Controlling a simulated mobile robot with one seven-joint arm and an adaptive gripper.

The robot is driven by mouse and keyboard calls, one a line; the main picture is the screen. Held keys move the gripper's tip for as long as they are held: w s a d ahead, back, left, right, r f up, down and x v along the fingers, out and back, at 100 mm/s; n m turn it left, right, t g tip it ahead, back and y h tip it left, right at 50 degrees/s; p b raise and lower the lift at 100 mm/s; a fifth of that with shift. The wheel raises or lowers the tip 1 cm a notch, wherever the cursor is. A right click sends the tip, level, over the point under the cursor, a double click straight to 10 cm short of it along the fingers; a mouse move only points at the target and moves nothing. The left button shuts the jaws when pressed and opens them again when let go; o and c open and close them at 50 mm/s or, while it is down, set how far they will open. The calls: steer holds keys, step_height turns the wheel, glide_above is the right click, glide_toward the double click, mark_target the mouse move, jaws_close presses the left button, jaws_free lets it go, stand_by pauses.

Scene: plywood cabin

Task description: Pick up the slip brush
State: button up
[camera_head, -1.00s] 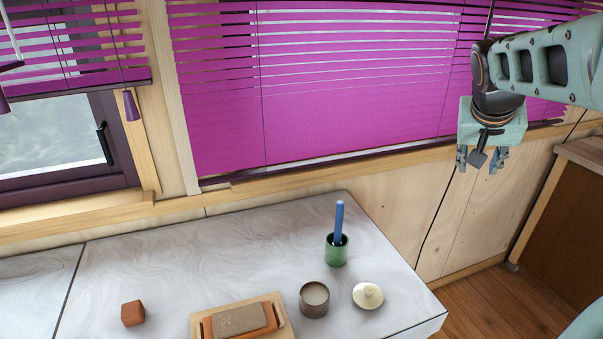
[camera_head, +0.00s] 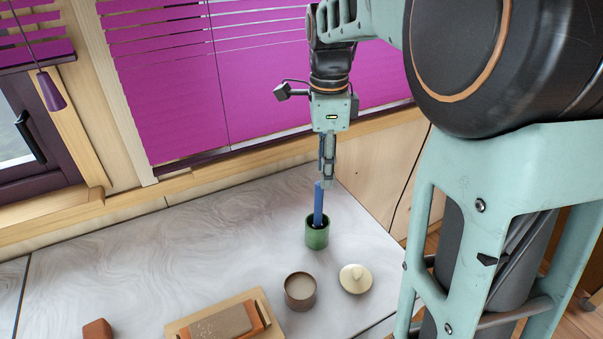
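The slip brush appears to be the blue stick (camera_head: 318,203) standing nearly upright in a small green cup (camera_head: 317,237) on the counter; its lower end is hidden inside the cup. My gripper (camera_head: 327,182) points down directly over the cup. Its fingertips overlap the top of the blue stick in the picture. The fingers are seen edge-on, so I cannot tell whether they are apart, around the stick or touching it.
On the marbled counter (camera_head: 130,270) stand a brown pot (camera_head: 300,291), a cream lid (camera_head: 355,279), a wooden tray (camera_head: 258,296) holding a brown block, and a reddish block (camera_head: 97,329). Purple blinds (camera_head: 170,120) hang behind my gripper. The counter's left part is clear.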

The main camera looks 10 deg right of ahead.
mark_target(319, 184)
steer(key=shift+a+f+m, duration=0.15)
steer(key=shift+a+m, duration=0.15)
steer(key=shift+a, duration=0.2)
steer(key=shift+a+f, duration=0.2)
step_height(319, 184, down, 5)
steer(key=shift+s+f, duration=0.1)
steer(key=shift+f, duration=0.05)
steer(key=shift+d+f+p, duration=0.15)
steer(key=shift+f+p, duration=0.2)
steer(key=shift+f, duration=2.25)
jaws_close()
